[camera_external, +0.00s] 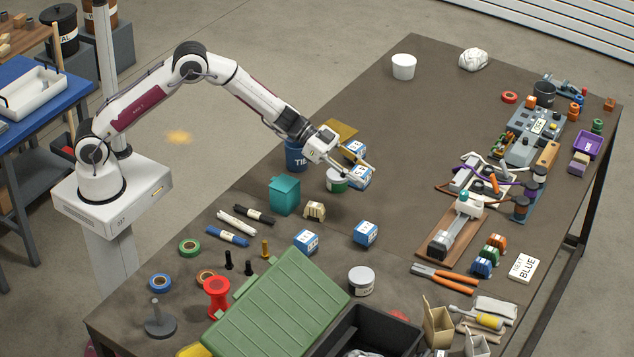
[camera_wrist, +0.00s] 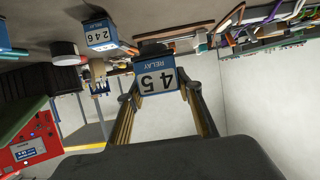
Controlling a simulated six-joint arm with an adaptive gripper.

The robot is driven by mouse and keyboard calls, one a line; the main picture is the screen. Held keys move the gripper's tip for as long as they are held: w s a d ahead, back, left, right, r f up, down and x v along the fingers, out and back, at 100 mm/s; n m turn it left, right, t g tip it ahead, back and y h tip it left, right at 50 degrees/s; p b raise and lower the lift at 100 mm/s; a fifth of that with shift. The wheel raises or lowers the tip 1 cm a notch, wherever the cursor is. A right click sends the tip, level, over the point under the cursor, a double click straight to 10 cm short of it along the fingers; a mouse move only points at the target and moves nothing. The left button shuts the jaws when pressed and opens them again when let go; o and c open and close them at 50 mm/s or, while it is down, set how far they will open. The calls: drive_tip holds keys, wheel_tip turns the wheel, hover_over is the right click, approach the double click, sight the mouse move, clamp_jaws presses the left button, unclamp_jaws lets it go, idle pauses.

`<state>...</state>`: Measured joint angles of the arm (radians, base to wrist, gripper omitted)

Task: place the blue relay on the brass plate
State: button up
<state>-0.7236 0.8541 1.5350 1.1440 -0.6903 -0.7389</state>
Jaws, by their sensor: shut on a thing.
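My gripper (camera_external: 357,172) is shut on a blue and white relay (camera_external: 360,181), which shows between the fingers in the wrist view (camera_wrist: 158,75) with its label upside down, reading RELAY 45. The brass plate (camera_external: 340,129) lies just behind my gripper, partly hidden by it. Another blue and white relay (camera_external: 355,149) is at or beside the plate's near right side; I cannot tell whether it rests on it. Two more such relays, one on the left (camera_external: 305,240) and one on the right (camera_external: 366,233), stand nearer on the table.
A blue can (camera_external: 296,156), a green and white tin (camera_external: 336,181) and a teal bin (camera_external: 284,195) stand close by on the left. Pump parts and wiring (camera_external: 475,185) fill the right side. The table's far middle (camera_external: 430,110) is clear.

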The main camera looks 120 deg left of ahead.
drive_tip(key=shift+a, duration=0.1)
drive_tip(key=s+a+n+g+y, duration=0.4)
drive_tip(key=s+a+n+y, duration=0.4)
drive_tip(key=s+a, duration=2)
drive_tip(key=shift+a+r+y, duration=0.4)
drive_tip(key=shift+r, duration=0.05)
drive_tip(key=shift+f, duration=3.1)
drive_tip(key=shift+f, duration=1.9)
drive_tip(key=shift+f, duration=0.15)
